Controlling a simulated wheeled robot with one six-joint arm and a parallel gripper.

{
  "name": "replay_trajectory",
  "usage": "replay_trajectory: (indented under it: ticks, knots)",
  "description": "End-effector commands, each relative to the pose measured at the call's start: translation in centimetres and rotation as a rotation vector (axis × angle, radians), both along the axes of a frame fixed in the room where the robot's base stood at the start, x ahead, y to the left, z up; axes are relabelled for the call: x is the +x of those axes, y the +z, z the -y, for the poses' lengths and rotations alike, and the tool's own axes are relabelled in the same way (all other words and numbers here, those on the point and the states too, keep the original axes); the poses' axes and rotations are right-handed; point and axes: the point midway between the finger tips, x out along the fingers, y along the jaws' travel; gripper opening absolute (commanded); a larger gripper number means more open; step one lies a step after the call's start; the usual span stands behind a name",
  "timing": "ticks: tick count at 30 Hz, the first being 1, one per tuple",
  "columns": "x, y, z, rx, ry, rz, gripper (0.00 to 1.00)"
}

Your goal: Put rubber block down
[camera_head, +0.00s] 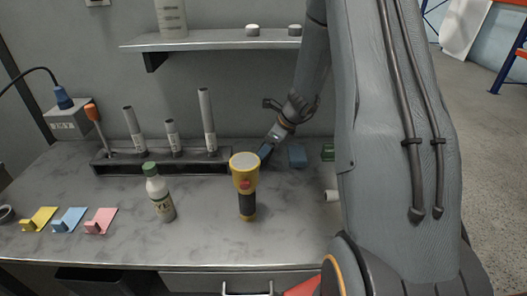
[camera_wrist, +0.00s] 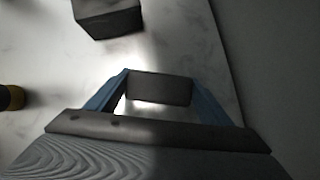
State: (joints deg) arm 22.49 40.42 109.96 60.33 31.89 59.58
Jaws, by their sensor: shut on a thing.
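My gripper (camera_head: 266,150) is low over the back of the grey table, just right of the flashlight's head in the head view. In the wrist view its two blue fingers (camera_wrist: 160,86) are closed on the sides of a dark grey rubber block (camera_wrist: 160,88). The block looks shaded, and I cannot make out its colour well. In the head view I cannot make it out at the fingertips. I cannot tell whether its underside touches the table.
A yellow flashlight (camera_head: 246,185) stands close in front of the gripper. A dark rack (camera_head: 150,168) holds several upright rods. A blue block (camera_head: 297,156) and a green block (camera_head: 328,152) lie to the right. A bottle (camera_head: 159,193) stands left. A shelf (camera_head: 215,41) hangs above.

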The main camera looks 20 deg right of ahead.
Motion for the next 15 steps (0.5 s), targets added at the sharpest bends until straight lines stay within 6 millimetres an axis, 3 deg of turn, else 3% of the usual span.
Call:
replay_trajectory:
  ticks: [14, 15]
  knots:
    - [-0.1, -1.3, 0.1, -0.001, 0.000, -0.003, 0.50]
    - [-0.1, -1.4, 0.0, -0.002, 0.000, -0.004, 0.79]
